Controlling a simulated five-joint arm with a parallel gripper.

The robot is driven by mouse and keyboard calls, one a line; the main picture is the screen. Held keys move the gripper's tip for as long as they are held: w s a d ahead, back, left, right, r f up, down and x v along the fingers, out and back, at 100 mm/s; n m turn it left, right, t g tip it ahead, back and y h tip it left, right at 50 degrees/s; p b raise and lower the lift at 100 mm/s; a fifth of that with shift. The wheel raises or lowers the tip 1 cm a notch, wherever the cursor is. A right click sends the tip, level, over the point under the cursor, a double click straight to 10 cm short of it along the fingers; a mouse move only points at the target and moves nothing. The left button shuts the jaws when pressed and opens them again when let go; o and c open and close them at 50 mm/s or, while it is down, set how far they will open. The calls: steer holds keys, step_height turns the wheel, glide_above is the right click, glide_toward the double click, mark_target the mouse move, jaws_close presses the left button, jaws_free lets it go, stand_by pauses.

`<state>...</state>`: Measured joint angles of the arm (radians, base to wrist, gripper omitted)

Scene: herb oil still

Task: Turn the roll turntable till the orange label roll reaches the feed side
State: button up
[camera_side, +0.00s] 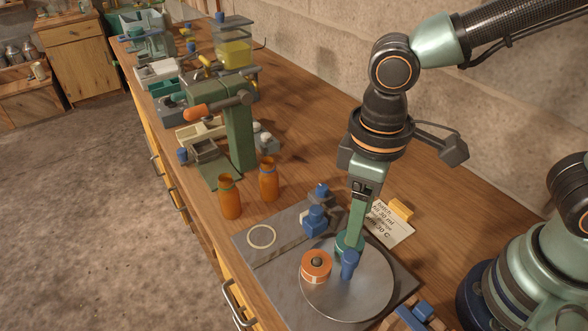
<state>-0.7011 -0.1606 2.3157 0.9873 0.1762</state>
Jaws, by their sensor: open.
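The roll turntable (368,297) is a round grey metal disc on a grey base plate. The orange label roll (310,275) lies flat near the disc's left edge, with a dark hub in its middle. A blue upright peg (348,265) stands on the disc to the right of the roll. My gripper (351,238) points down over the back part of the disc, its jaws open, close behind the peg. A teal rounded piece (341,246) shows at its tip, partly hidden; I cannot tell whether they touch.
Blue feed fittings (314,220) stand behind the disc, beside a pale ring (261,237) on the plate. Two orange bottles (230,197) stand farther left. A green press (240,135) rises behind them.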

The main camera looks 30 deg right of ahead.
mark_target(351, 255)
step_height(351, 255, down, 10)
steer(key=shift+r, duration=0.25)
jaws_close()
stand_by(1.6)
